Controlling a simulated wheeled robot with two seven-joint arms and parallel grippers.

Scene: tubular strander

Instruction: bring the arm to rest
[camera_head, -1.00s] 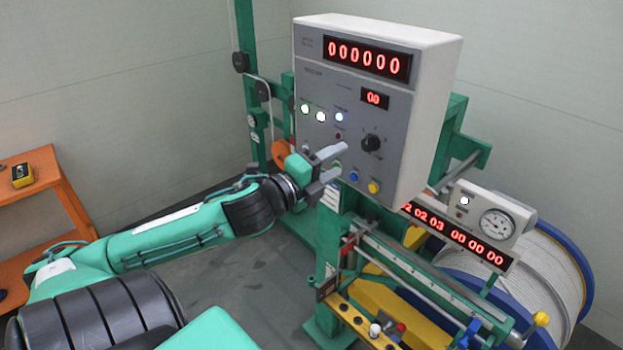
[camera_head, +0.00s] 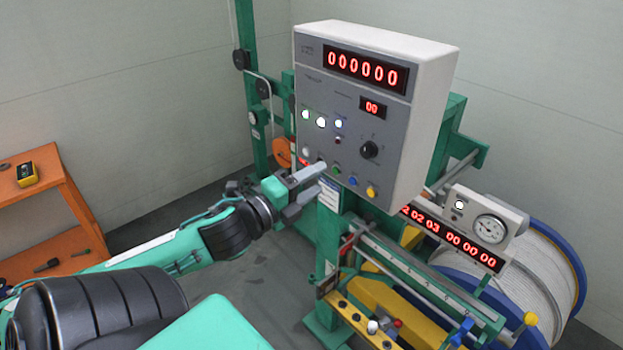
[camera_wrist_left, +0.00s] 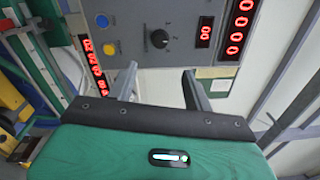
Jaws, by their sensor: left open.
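My left arm comes in from the left in the head view. Its gripper (camera_head: 307,184) is open and empty, in front of the lower left part of the grey control box (camera_head: 330,110). In the left wrist view the two fingers (camera_wrist_left: 156,85) stand apart with nothing between them, and the panel is beyond them. A black rotary knob (camera_head: 369,150) and several coloured buttons are on the panel; the knob also shows in the left wrist view (camera_wrist_left: 159,39). Whether a finger touches the panel, I cannot tell. My right gripper is not in view.
An orange shelf (camera_head: 62,215) with a small yellow device (camera_head: 27,174) stands at the left. The green machine frame with a rail (camera_head: 430,275), a dial gauge (camera_head: 490,229) and a cable reel (camera_head: 540,270) fills the right. Grey floor lies open below my arm.

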